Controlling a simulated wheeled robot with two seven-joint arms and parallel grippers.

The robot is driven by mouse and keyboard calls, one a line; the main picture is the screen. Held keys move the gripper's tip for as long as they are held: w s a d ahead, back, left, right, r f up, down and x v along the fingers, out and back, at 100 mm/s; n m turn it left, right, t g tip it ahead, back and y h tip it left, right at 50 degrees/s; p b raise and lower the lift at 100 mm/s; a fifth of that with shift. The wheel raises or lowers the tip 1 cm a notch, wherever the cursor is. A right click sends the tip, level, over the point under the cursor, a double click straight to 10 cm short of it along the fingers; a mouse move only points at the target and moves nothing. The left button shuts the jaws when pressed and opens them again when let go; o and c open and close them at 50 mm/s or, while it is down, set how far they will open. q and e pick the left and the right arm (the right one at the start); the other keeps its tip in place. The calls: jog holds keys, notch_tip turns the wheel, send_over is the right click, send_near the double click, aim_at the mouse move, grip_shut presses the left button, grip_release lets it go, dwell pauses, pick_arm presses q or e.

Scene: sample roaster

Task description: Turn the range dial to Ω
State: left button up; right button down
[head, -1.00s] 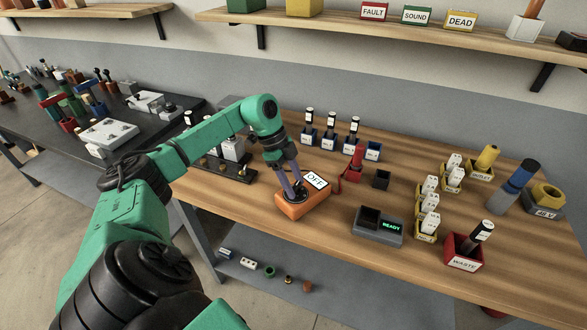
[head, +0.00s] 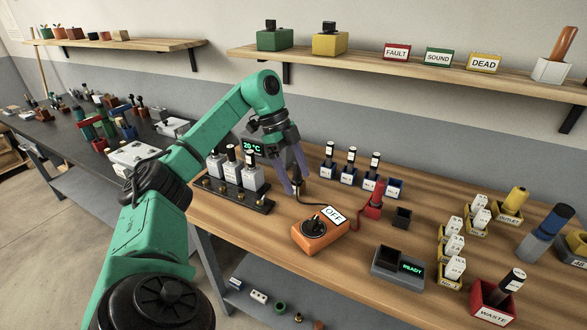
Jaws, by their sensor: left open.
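The orange meter (head: 321,238) sits on the wooden bench, with a round black dial (head: 314,225) on its top. A white plate reading OFF (head: 334,215) stands at its back edge. I cannot make out any Ω mark or exactly where the dial points. My left gripper (head: 296,183) is open and empty, with its purple fingers pointing down. It is behind and slightly left of the meter in the picture, apart from the dial. My right gripper is not in view.
A black probe (head: 299,187) shows by the left fingertips, and a red probe (head: 375,199) stands right of the meter. A rack of bottles (head: 233,190) is to the left. A grey READY box (head: 397,265) is to the right. Bench in front of the meter is clear.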

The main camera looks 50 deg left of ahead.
aim_at(313, 220)
pick_arm(q)
jog(key=shift+v, duration=1)
jog(key=shift+c, duration=1.2)
jog(key=d+m+y+b, duration=0.1)
jog(key=m+b, duration=0.1)
jog(key=m, duration=0.1)
jog(key=s+d+m+y+b, duration=0.1)
jog(key=d+m+b, duration=0.1)
jog(key=m, duration=0.1)
jog(key=d+f+m+t+y+b, duration=0.1)
jog(key=m, duration=0.3)
jog(key=shift+s+d+b, duration=0.15)
jog(key=shift+s+b, duration=0.15)
jog(key=shift+b, duration=0.1)
jog(key=c, duration=0.3)
jog(key=s+d+m+t+y+b, duration=0.2)
jog(key=s+d+m+y+b, duration=0.15)
jog(key=m, duration=0.45)
jog(key=shift+h, duration=0.45)
jog(key=x, duration=0.4)
jog(key=w+x, duration=0.1)
jog(key=x, duration=0.4)
jog(key=b+x, duration=0.1)
jog(key=x, duration=0.4)
jog(key=shift+w+a+r, duration=0.15)
jog(key=shift+w+r, duration=0.05)
grip_shut()
